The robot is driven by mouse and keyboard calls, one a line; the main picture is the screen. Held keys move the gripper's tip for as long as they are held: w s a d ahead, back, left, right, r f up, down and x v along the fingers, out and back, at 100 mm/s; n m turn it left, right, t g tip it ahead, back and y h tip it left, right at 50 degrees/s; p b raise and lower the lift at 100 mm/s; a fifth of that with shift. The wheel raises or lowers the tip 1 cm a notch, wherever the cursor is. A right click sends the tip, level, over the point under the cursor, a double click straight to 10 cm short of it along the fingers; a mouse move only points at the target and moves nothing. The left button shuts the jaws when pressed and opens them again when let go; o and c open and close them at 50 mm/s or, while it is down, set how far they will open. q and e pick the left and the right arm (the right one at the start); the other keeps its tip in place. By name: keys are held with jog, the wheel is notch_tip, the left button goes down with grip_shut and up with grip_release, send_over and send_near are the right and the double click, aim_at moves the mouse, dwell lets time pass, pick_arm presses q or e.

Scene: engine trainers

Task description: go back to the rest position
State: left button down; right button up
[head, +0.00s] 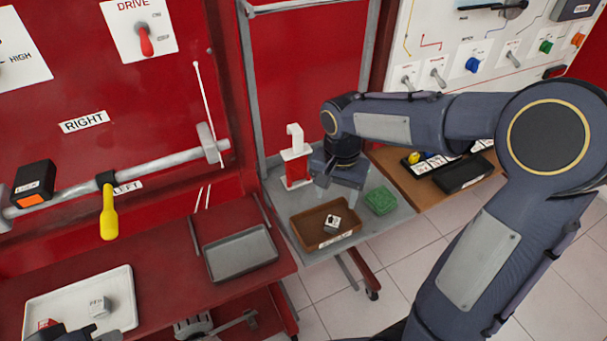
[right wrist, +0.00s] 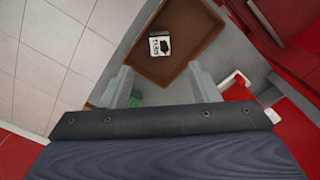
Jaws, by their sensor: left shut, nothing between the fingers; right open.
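My right gripper (head: 341,190) hangs above the grey cart in the head view, just behind the brown tray. Its two fingers (right wrist: 160,68) are apart with nothing between them in the right wrist view. My right arm reaches in from the right side, bent at the elbow. My left gripper (head: 68,331) shows only in part at the bottom left edge of the head view, at the front of the white tray. It is shut, and its fingertips are hard to make out.
The brown tray (head: 304,226) holds a small labelled block (head: 332,223). A green pad (head: 380,200) and a red-and-white bottle-like item (head: 296,160) stand close to my right gripper. The white tray (head: 125,285) and an empty grey tray (head: 240,254) lie on the red bench.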

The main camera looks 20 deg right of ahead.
jog(key=s+a+r+n+t+y+p, duration=0.2)
jog(key=s+r, duration=0.3)
jog(key=s, duration=0.3)
jog(key=s+a+r+n+t+y+p, duration=0.1)
jog(key=s+a+r+n+t+p, duration=0.1)
jog(key=s+r+n, duration=0.3)
jog(key=s+t+p, duration=0.1)
jog(key=s, duration=0.2)
jog(key=shift+s+r+t+y+p, duration=0.15)
jog(key=shift+s+t+y+p, duration=0.15)
jog(key=shift+s+y, duration=0.1)
